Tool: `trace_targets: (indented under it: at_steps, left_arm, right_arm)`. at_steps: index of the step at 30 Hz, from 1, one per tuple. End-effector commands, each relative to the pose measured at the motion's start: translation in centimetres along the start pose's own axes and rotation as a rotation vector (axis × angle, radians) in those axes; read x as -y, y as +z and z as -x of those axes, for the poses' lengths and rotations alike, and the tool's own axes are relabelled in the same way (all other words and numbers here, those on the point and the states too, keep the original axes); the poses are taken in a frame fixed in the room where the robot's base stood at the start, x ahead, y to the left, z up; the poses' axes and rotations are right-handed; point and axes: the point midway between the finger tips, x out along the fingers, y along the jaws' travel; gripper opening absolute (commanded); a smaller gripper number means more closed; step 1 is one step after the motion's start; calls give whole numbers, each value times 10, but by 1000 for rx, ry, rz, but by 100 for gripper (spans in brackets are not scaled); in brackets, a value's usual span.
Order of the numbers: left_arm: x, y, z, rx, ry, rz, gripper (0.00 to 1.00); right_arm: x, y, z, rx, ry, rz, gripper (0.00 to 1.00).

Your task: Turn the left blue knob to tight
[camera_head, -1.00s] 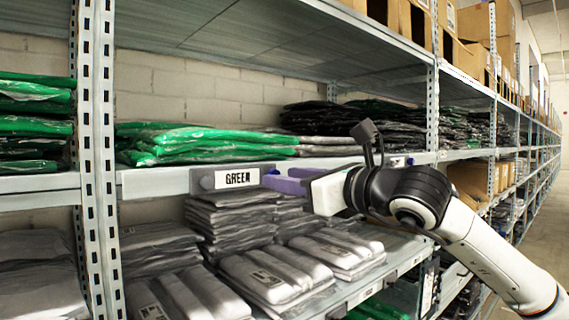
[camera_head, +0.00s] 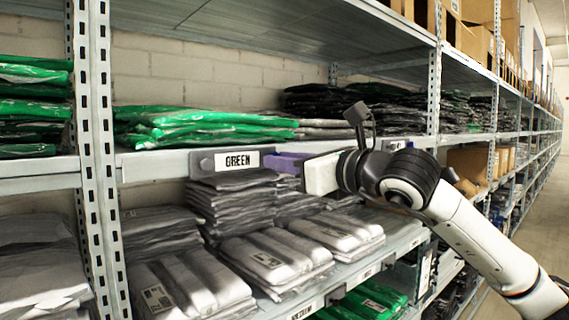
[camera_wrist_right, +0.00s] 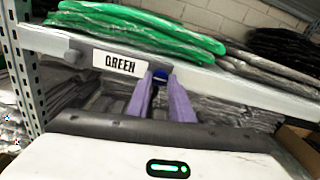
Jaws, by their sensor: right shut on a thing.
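A blue knob (camera_wrist_right: 161,73) sits on the shelf's front edge, just right of the GREEN label (camera_wrist_right: 120,63) in the right wrist view. My right gripper (camera_wrist_right: 160,80) has its purple fingers on either side of the knob and is shut on it. In the head view, the right gripper (camera_head: 272,161) reaches in from the right to the right end of the GREEN label (camera_head: 237,160), and its fingers hide the knob there. Which way the knob is turned cannot be told. My left gripper is in no view.
Green bagged garments (camera_head: 200,128) lie on the shelf above the label. Grey bagged garments (camera_head: 275,257) fill the shelf below. A perforated upright (camera_head: 95,140) stands at left; the aisle runs at right.

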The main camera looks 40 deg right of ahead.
Motion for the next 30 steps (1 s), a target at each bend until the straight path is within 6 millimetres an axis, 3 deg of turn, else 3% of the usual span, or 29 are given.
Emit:
trace_targets:
  at_steps: [18, 30]
  left_arm:
    - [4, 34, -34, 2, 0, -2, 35]
    - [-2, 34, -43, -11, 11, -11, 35]
  right_arm:
    - [-2, -2, 0, 4, 4, -485, 0]
    - [-2, -1, 0, 2, 2, -865, 0]
